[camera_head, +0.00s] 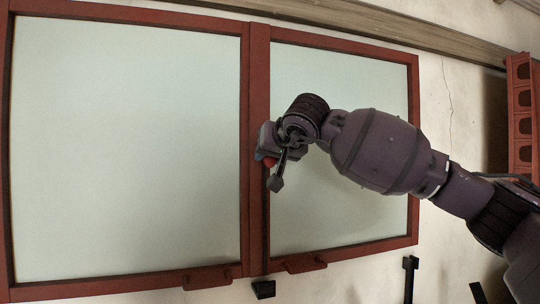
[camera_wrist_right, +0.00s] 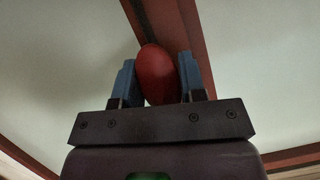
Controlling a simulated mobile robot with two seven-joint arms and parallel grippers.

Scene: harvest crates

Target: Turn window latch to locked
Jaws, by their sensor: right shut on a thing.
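The window has a red-brown frame (camera_head: 257,120) with two pale panes. A red rounded knob, the latch handle (camera_wrist_right: 157,75), sits between the two blue fingers of my right gripper (camera_wrist_right: 158,84) in the right wrist view. In the head view the right gripper (camera_head: 270,158) is at the middle post, and only a small red part of the latch handle (camera_head: 268,161) shows beside it. The right gripper is shut on the handle. The rest of the latch is hidden by the gripper, so its turn angle cannot be told. My left gripper is not in view.
Two red handles, a left one (camera_head: 207,278) and a right one (camera_head: 304,263), stick out at the window's bottom edge. A red rack (camera_head: 522,120) stands at the far right. A wooden beam (camera_head: 400,28) runs above the window.

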